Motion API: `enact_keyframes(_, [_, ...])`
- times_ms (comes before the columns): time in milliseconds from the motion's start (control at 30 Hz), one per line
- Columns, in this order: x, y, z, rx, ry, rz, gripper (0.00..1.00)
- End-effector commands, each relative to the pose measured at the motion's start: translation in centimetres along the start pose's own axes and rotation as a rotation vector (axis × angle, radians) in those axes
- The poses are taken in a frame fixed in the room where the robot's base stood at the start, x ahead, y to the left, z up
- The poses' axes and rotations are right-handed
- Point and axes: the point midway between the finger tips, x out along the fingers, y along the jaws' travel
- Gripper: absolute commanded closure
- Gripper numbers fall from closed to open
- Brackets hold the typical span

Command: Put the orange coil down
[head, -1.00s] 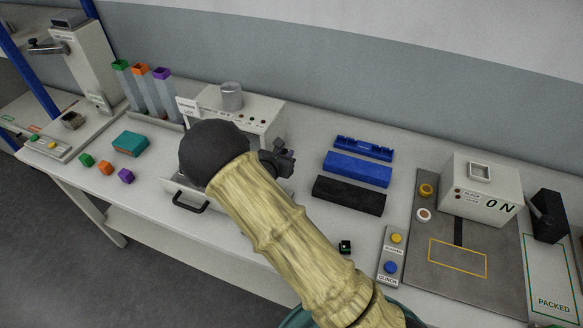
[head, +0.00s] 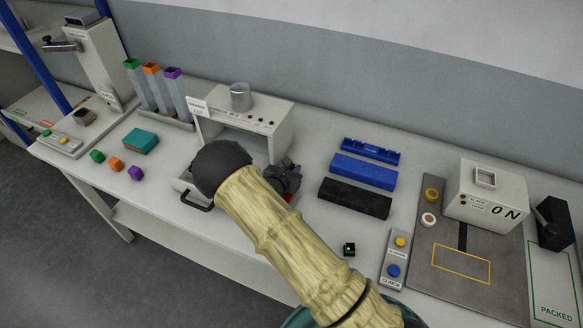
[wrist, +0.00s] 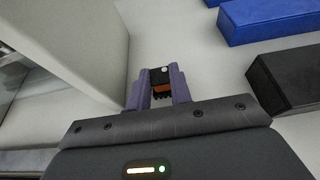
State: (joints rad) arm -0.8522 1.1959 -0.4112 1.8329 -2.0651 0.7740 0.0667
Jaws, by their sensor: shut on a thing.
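The orange coil (wrist: 162,88), a small block with an orange band, a black top with a pale dot and dark teeth below, sits between the two fingers of my gripper (wrist: 159,92) in the wrist view. The fingers are shut on it, with pale bench top beyond. In the head view my gripper (head: 285,178) is at the right of the white box with the pulled-out drawer, left of the black block. My arm hides part of the drawer. The coil is not clear in the head view, and I cannot tell whether it touches the bench.
The white box (head: 278,128) stands close left of my gripper. Its drawer handle (head: 197,202) sticks out in front. A black block (head: 354,198) and a blue block (head: 364,171) lie right. Green, orange and purple cubes (head: 116,164) lie left. Bench between gripper and black block is clear.

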Motion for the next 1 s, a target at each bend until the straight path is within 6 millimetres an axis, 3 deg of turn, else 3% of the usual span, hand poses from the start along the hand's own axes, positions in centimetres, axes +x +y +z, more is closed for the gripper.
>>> enact_keyframes(267, [0.1,0.0,-0.3,0.000,0.000,0.000,1.00])
enact_keyframes(300, [0.1,0.0,-0.3,0.000,0.000,0.000,0.77])
enact_keyframes(400, [0.1,0.0,-0.2,0.000,0.000,0.000,0.58])
enact_keyframes(800, [-0.1,0.0,0.2,0.000,-0.001,0.000,0.57])
enact_keyframes(1000, [-2.7,0.1,0.0,0.000,-0.001,0.003,0.57])
